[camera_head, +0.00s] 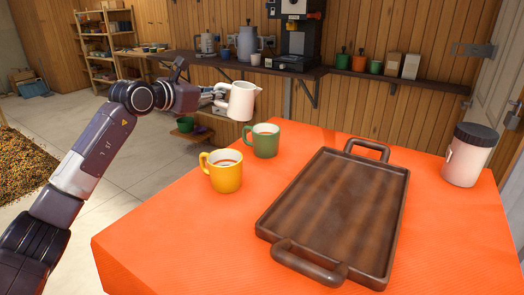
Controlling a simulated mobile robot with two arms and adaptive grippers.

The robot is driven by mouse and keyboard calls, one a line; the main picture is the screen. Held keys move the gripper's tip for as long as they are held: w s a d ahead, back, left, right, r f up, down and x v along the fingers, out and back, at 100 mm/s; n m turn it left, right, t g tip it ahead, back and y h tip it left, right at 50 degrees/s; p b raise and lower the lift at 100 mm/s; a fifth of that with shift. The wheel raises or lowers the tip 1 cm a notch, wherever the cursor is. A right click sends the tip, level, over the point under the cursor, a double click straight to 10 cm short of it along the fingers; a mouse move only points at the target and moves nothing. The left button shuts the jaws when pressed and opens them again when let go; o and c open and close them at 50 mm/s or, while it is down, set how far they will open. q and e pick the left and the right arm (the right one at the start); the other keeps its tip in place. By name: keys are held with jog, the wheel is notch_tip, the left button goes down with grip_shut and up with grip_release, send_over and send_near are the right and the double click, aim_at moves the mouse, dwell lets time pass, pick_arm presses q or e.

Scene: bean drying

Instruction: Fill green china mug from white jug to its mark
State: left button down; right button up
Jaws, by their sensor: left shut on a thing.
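The white jug (243,102) is held in the air by my left gripper (219,98), which is shut on it at its handle side. The jug looks about upright, with its spout to the right, and appears just above and left of the green china mug (265,141). The green mug stands upright on the orange table, its handle to the left. A dark band or liquid shows inside it; its mark and fill level are too small to tell. No stream from the jug is visible. My right gripper is not in view.
A yellow mug (226,174) stands nearer, left of a dark wooden tray (337,213) with two handles. A white jar with a black lid (469,155) stands at the right. The orange table (160,235) is clear at front left. A wall shelf (345,72) holds pots and a machine.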

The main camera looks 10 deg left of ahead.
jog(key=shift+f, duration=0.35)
pick_arm(q)
jog(key=shift+s+f+n, duration=0.1)
jog(key=shift+n, duration=0.2)
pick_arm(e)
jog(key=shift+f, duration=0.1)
pick_arm(q)
jog(key=shift+s+d+f+n+t+h+b, duration=0.35)
jog(key=shift+f+n+h+b, duration=0.2)
jog(key=shift+b, duration=0.6)
jog(key=s+r, duration=0.1)
jog(key=s, duration=0.1)
jog(key=s+r, duration=0.1)
jog(key=s, duration=0.1)
jog(key=shift+d+r, duration=0.15)
jog(key=shift+r, duration=0.15)
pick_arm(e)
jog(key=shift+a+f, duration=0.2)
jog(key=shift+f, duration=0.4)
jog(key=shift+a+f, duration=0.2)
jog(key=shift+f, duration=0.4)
